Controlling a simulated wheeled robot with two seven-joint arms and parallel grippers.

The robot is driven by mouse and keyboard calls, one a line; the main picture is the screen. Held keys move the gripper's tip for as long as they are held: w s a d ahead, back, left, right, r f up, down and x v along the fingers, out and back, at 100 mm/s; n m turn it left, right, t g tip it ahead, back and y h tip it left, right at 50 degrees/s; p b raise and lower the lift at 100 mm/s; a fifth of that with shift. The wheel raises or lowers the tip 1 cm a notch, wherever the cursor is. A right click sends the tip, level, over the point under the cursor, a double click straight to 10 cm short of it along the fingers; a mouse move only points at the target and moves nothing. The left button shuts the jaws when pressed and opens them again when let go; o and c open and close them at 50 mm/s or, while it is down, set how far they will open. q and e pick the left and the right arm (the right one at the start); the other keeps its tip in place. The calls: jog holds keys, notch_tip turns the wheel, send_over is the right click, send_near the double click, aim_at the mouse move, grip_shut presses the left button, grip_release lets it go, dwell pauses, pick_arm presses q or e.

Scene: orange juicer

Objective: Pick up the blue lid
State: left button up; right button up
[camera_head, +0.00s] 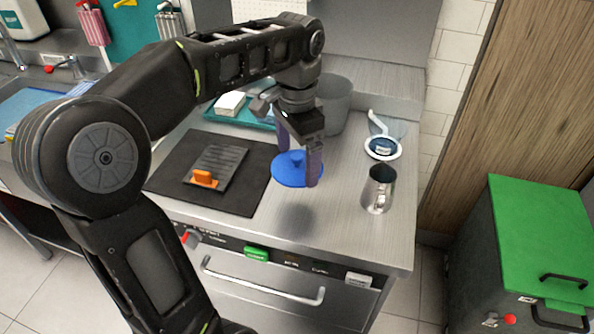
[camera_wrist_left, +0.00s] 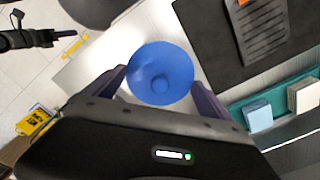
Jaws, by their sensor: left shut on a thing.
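The blue lid (camera_head: 289,178) is a round disc with a small knob in its middle. My left gripper (camera_head: 300,150) is shut on it from above. The lid is held above the steel counter (camera_head: 325,225), and a dark shadow lies on the counter below it. In the left wrist view the lid (camera_wrist_left: 160,73) sits between the two fingers of my left gripper (camera_wrist_left: 160,92), with the knob towards the camera. A dark jointed part, seemingly my right gripper (camera_wrist_left: 35,40), shows small at the left edge of that view; its jaws are unclear.
A metal pitcher (camera_head: 378,190) stands right of the lid. Behind are a white-rimmed jug (camera_head: 384,148) and a grey pot (camera_head: 337,100). Left is a dark mat (camera_head: 165,180) with a ridged, orange-handled tool (camera_head: 216,166). A teal tray (camera_head: 219,118) lies farther back. The front counter is clear.

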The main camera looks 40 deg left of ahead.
pick_arm(q)
jog(key=shift+r, duration=0.85)
pick_arm(e)
jog(key=shift+r, duration=0.5)
